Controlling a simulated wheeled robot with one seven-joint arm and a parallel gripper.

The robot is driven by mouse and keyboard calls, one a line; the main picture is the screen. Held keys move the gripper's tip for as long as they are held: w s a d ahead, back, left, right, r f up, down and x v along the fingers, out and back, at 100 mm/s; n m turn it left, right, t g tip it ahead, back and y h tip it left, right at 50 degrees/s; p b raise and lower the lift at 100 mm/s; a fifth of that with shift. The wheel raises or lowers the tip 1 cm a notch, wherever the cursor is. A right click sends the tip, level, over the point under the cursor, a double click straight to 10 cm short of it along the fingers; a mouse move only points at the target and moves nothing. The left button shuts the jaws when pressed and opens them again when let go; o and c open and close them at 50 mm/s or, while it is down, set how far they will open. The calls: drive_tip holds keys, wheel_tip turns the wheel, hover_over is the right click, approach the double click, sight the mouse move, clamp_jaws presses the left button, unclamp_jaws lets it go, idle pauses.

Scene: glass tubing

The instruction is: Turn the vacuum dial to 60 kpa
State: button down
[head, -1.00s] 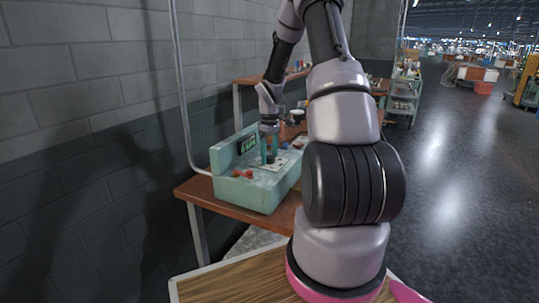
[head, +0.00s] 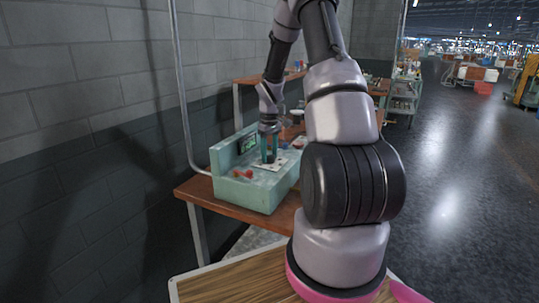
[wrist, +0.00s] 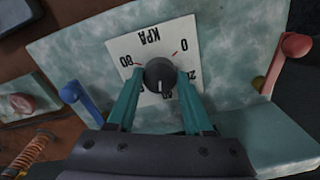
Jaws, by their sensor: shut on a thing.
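The vacuum dial is a round dark knob (wrist: 159,74) on a white scale plate (wrist: 126,46) marked KPA, seen upside down in the wrist view. The figures 0, 20 and 80 can be read; those at the plate's lower edge are partly hidden. A white mark on the knob points down in the picture, toward the partly hidden figures. My gripper (wrist: 160,88) has its two teal fingers shut on the knob, one on each side. In the head view my gripper (head: 269,156) reaches down onto the pale green console (head: 262,195).
A red-knobbed lever (wrist: 295,45) stands right of the dial and a blue lever (wrist: 72,93) left of it in the wrist view. Red knobs (head: 242,173) sit at the console's near end. The console stands on a wooden bench (head: 190,190) by the wall.

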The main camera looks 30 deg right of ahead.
sight(269, 156)
drive_tip(key=m, duration=0.4)
drive_tip(key=shift+m, duration=2.5)
drive_tip(key=shift+c, duration=1.5)
unclamp_jaws()
wheel_tip(269, 156, up, 11)
